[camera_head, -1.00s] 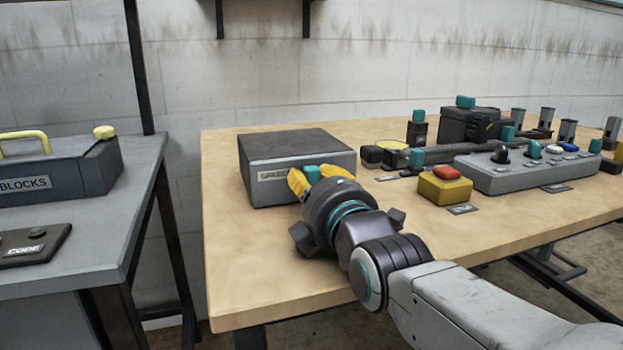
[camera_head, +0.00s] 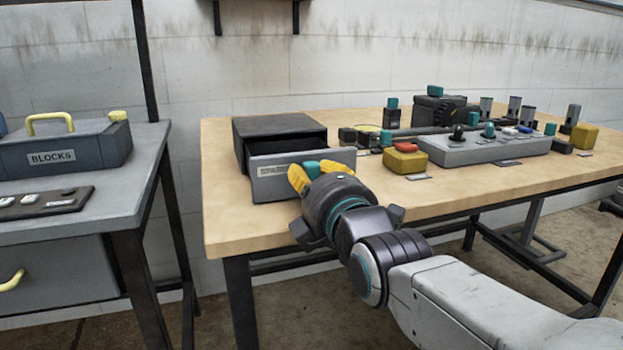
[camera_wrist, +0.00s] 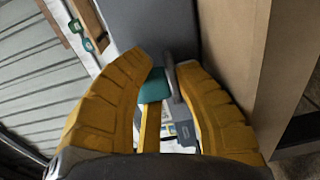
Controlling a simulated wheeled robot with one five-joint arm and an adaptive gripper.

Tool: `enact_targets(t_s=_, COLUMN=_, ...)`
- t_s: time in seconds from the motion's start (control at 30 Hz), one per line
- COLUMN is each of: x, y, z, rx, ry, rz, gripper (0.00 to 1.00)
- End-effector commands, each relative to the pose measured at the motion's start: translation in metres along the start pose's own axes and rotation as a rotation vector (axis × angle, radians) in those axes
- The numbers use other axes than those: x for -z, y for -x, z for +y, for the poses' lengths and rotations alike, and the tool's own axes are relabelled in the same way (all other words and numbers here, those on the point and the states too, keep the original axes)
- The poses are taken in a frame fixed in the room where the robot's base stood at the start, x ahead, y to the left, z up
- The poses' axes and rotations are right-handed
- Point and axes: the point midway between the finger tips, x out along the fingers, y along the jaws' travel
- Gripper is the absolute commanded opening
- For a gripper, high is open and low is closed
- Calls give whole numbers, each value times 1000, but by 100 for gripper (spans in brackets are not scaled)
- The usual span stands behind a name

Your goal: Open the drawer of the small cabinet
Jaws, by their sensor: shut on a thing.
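The small dark cabinet (camera_head: 280,130) stands on the wooden table near its left end. Its drawer (camera_head: 285,178) is pulled out toward me, with a dark gap showing between the cabinet body and the grey drawer front. My gripper (camera_head: 310,174) is at the drawer front with its yellow fingers closed around the teal handle (camera_head: 313,168). In the wrist view the yellow fingers (camera_wrist: 168,92) are on either side of the teal handle (camera_wrist: 154,86). The drawer's inside is mostly hidden in the head view; in the wrist view some small pale items show beyond the fingers.
On the wooden table (camera_head: 232,222), right of the cabinet, are a yellow box with a red button (camera_head: 405,158) and a grey control panel (camera_head: 475,148). A separate grey bench at left holds a box labelled BLOCKS (camera_head: 62,155). The table's front left is clear.

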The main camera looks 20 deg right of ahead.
Motion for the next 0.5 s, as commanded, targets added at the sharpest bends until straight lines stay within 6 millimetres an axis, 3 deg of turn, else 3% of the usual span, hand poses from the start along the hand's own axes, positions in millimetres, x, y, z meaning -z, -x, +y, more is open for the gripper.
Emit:
enact_targets(t_s=0.03, x=0, y=2, z=15, rx=-39, ry=0, rz=0, gripper=0)
enact_targets(t_s=0.07, x=0, y=2, z=15, rx=-39, ry=0, rz=0, gripper=29)
enact_targets(t_s=0.37, x=0, y=1, z=13, rx=-34, ry=0, rz=0, gripper=56)
enact_targets(t_s=0.5, x=0, y=1, z=11, rx=-29, ry=0, rz=0, gripper=58)
